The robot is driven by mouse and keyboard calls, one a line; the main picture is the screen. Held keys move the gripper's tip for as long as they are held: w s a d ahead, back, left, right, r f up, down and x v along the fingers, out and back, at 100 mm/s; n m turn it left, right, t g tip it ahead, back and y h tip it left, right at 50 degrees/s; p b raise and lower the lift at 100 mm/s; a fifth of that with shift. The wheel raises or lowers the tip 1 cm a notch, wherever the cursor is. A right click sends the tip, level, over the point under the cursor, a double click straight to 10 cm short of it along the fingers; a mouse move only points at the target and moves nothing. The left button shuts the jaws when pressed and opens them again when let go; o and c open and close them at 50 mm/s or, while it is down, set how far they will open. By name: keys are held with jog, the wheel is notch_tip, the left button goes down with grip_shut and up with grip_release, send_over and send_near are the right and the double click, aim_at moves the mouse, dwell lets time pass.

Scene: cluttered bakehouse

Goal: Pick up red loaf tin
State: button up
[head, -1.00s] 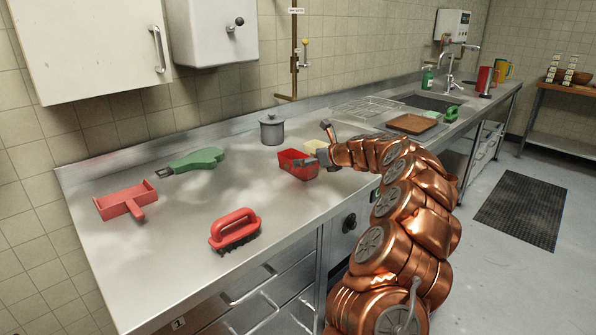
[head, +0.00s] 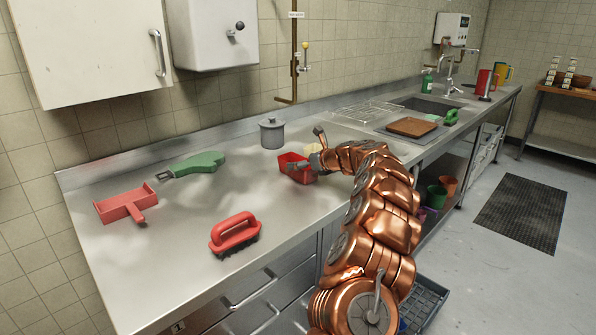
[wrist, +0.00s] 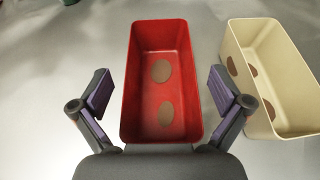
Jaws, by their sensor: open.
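The red loaf tin (head: 291,162) stands upright on the steel counter, right of the grey lidded pot. In the wrist view the red loaf tin (wrist: 160,75) is straight ahead, with two brown patches inside it. My gripper (wrist: 166,92) is open, with one finger on each side of the near part of the tin. Gaps show between the fingers and the tin walls. The gripper (head: 319,150) partly covers the tin's right side in the head view.
A cream tin (wrist: 270,70) stands close on the right, near my right finger. Counter left of the tin is mostly clear.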

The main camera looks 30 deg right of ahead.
jog(key=shift+x, duration=1.15)
jog(key=shift+r, duration=0.1)
jog(key=c, duration=1.3)
